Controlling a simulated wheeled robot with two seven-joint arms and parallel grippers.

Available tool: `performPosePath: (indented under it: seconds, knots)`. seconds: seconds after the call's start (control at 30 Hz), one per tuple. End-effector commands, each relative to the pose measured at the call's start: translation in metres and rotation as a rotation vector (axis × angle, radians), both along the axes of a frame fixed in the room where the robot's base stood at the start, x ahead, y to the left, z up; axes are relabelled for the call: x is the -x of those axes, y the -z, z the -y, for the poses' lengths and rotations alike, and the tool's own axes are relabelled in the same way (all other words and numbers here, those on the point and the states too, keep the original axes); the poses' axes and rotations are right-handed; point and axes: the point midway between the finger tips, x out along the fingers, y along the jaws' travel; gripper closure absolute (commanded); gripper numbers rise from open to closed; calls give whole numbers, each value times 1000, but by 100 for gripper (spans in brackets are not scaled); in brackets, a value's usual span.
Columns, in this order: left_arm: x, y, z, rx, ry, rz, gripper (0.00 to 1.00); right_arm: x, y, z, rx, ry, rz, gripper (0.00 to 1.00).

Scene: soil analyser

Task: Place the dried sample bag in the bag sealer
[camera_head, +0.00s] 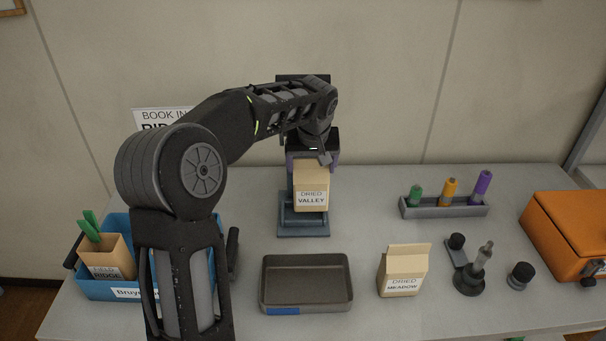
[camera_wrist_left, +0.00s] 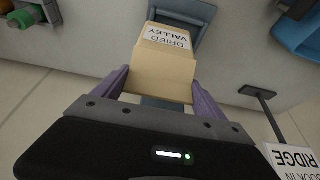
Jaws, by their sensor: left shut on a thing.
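The dried sample bag (camera_head: 311,188), a tan paper bag labelled "DRIED VALLEY", is upright at the grey-blue bag sealer (camera_head: 303,231) in the middle of the table. My left gripper (camera_head: 312,160) is shut on the upper part of this bag. In the left wrist view the bag (camera_wrist_left: 163,68) sits between the two purple fingers of my left gripper (camera_wrist_left: 160,90), and part of the sealer (camera_wrist_left: 180,12) shows beyond it. The bag hides much of the sealer, so I cannot tell whether its bottom rests on it. My right gripper is not in view.
A grey tray (camera_head: 306,307) and a "DRIED MEADOW" bag (camera_head: 403,272) stand in front. A blue bin (camera_head: 92,287) with a "RIDGE" bag (camera_head: 108,262) is at left. A rack (camera_head: 443,209) of coloured tubes, dark fittings (camera_head: 469,284) and an orange case (camera_head: 567,235) stand at right.

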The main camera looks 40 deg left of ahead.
Motion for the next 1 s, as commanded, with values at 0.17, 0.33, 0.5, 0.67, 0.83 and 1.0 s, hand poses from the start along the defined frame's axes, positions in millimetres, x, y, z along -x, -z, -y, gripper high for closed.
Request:
performPosePath:
  seconds: [0.17,0.33,0.5,0.67,0.83,1.0]
  knots:
    - [3,-1,-5,-1,1,2,91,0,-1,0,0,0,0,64]
    - [3,-1,-5,-1,1,2,91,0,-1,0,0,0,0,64]
    - [9,-2,-13,-1,-2,2,91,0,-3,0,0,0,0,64]
    - [13,20,-16,0,1,-3,91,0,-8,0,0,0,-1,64]
    - [12,34,-16,0,1,1,91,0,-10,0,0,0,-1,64]
    - [12,34,-16,0,0,2,91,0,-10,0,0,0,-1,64]
